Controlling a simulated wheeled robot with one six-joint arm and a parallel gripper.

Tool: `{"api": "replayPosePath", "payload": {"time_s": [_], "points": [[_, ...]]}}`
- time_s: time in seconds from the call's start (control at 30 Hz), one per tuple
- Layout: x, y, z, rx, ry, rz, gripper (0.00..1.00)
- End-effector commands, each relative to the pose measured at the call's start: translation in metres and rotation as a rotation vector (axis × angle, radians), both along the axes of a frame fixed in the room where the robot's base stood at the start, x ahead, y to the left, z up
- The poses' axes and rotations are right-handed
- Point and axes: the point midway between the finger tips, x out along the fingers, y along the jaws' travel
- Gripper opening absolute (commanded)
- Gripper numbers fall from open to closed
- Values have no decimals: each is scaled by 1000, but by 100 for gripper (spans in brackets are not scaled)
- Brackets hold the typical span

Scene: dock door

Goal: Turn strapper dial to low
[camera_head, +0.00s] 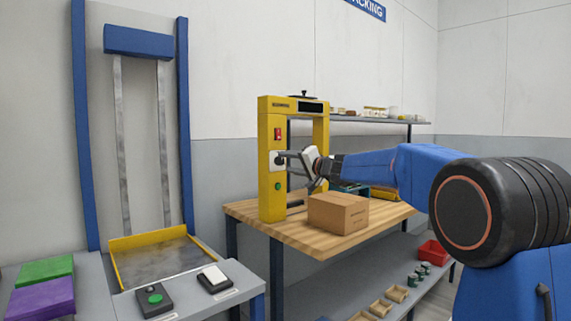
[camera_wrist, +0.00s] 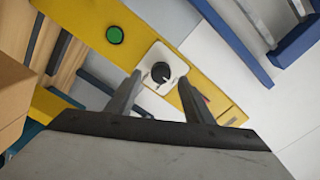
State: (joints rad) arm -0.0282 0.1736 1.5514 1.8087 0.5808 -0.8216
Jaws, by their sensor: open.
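The strapper (camera_head: 269,180) is a yellow arch-shaped frame standing on a wooden bench. Its dial (camera_wrist: 161,72) is a black round knob with a pale pointer mark, on a white plate on the yellow post in the wrist view. In the wrist view my gripper (camera_wrist: 168,92) is open, with one finger on each side of the dial. I cannot tell whether the fingers touch the knob. Any setting labels are too small to read.
A green button (camera_wrist: 115,35) sits on the same post, and a red switch (camera_head: 278,134) is above the dial. A cardboard box (camera_head: 338,212) stands on the bench (camera_head: 290,237) below my arm. A blue-framed lift (camera_head: 150,245) stands to the left.

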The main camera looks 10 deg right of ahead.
Motion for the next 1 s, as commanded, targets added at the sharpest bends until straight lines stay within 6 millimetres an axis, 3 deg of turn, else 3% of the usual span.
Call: {"api": "replayPosePath", "payload": {"time_s": [0.6,0.8,1.0], "points": [[-101,-68,0,-1,0,-1,47],[-119,-80,0,0,1,-1,47],[-125,-84,-1,0,1,-1,47]]}}
